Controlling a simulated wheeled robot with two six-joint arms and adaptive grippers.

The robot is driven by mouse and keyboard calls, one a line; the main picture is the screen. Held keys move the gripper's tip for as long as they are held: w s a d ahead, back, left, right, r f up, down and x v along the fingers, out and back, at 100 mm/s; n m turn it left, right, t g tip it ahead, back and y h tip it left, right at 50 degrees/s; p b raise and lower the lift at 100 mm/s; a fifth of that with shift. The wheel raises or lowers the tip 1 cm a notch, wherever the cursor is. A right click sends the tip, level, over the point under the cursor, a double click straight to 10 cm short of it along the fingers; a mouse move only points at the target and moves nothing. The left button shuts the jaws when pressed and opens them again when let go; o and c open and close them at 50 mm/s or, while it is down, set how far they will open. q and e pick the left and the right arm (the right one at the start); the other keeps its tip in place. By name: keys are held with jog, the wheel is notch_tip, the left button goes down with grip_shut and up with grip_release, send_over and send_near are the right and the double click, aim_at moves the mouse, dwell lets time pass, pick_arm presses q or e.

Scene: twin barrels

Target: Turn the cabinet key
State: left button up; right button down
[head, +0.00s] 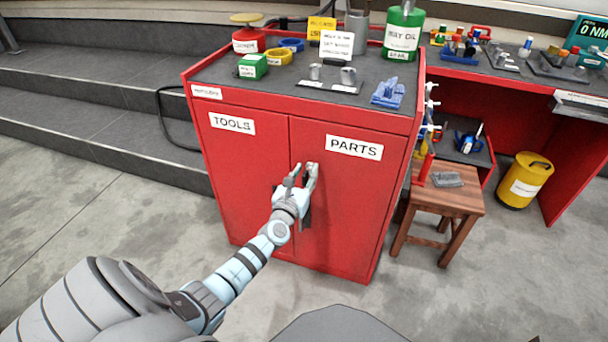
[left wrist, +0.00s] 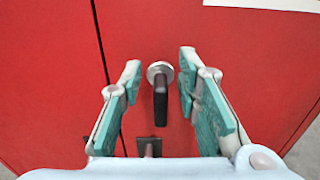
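The red cabinet (head: 250,175) has two doors, labelled TOOLS and PARTS. In the left wrist view, a dark key (left wrist: 160,104) hangs straight down from a round silver lock (left wrist: 159,70) on the red front, just right of the door seam. In the head view my gripper hides it. My left gripper (head: 303,175) is at the PARTS door near the seam. In the left wrist view its green-padded fingers (left wrist: 160,78) stand apart on both sides of the lock and key, with a visible gap on each side. My right gripper is not in view.
A dark handle-like part (left wrist: 149,147) shows below the key. Cans, tape rolls and small parts stand on the cabinet top. A wooden stool (head: 447,200) and a yellow bin (head: 525,181) stand to the right. Grey steps (head: 90,110) rise at the left.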

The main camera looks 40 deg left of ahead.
pick_arm(q)
grip_shut()
jog(key=m, duration=0.3)
jog(key=shift+w+d+m, duration=0.1)
jog(key=shift+d+m, duration=0.2)
jog(key=m, duration=0.4)
jog(key=d+f+m+p, duration=0.1)
jog(key=m, duration=0.4)
jog(key=f+m, duration=0.1)
jog(key=m, duration=0.4)
jog(key=shift+w+d+p, duration=0.15)
jog(key=shift+w+p, duration=0.05)
jog(key=shift+p, duration=0.2)
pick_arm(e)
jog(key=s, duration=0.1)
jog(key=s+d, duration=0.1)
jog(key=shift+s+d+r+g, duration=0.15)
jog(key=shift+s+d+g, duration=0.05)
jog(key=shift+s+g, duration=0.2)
pick_arm(q)
jog(key=shift+m, duration=0.3)
